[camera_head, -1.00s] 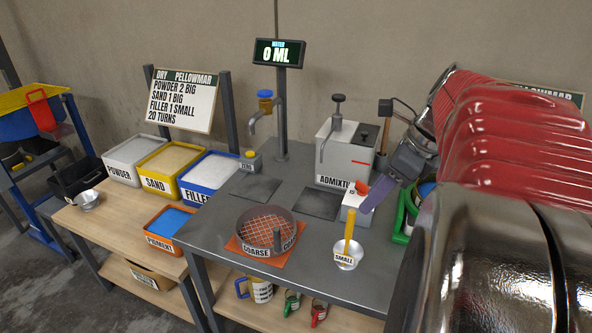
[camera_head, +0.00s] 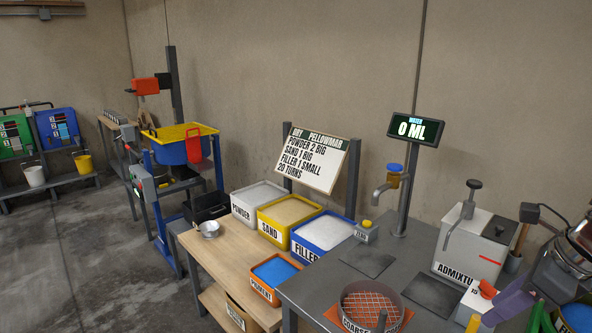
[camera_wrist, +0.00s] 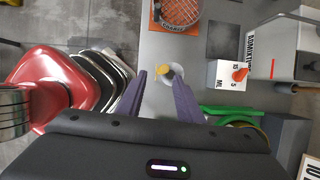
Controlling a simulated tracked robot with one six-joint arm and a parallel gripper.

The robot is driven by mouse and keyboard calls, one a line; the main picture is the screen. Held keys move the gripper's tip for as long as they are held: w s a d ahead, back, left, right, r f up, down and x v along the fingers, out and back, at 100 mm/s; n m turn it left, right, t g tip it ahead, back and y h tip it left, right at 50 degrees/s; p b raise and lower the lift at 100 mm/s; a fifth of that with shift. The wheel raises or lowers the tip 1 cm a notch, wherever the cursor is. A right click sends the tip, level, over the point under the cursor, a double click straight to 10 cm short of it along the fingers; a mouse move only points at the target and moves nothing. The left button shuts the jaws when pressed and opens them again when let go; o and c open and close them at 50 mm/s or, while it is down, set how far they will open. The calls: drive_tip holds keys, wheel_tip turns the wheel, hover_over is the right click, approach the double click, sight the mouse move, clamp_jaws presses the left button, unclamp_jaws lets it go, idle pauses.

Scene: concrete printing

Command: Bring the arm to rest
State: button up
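My gripper shows in the wrist view (camera_wrist: 160,88) with its two purple fingers spread apart and nothing held between them. In that view the small scoop (camera_wrist: 170,76) with its yellow handle shows beyond the fingertips, on the grey bench. In the head view my arm's end and a purple finger (camera_head: 512,302) are at the lower right edge, close to the white dial box (camera_head: 474,303) with a red knob. The rest of my arm is out of the head view. Only the top of the scoop's yellow handle shows there, at the bottom edge.
The admixture dispenser (camera_head: 470,250) and water tap (camera_head: 388,193) stand on the grey bench. The coarse sieve (camera_head: 370,300) sits at its front. Powder (camera_head: 257,212), sand (camera_head: 268,237) and filler (camera_head: 305,252) bins stand to the left. A green object (camera_wrist: 228,112) lies right of my gripper.

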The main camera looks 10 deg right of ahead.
drive_tip(key=s+a+f+n+h, duration=0.1)
drive_tip(key=a+f+n, duration=0.2)
drive_tip(key=a+n, duration=0.9)
drive_tip(key=s+a+f+n+t+h, duration=0.1)
drive_tip(key=s+a+f+n, duration=0.1)
drive_tip(key=a+n, duration=1)
drive_tip(key=f+n, duration=0.1)
drive_tip(key=n, duration=0.4)
drive_tip(key=shift+s+a+f+t, duration=0.15)
drive_tip(key=shift+a+f+t, duration=0.1)
drive_tip(key=shift+a+t, duration=0.05)
drive_tip(key=shift+d, duration=0.15)
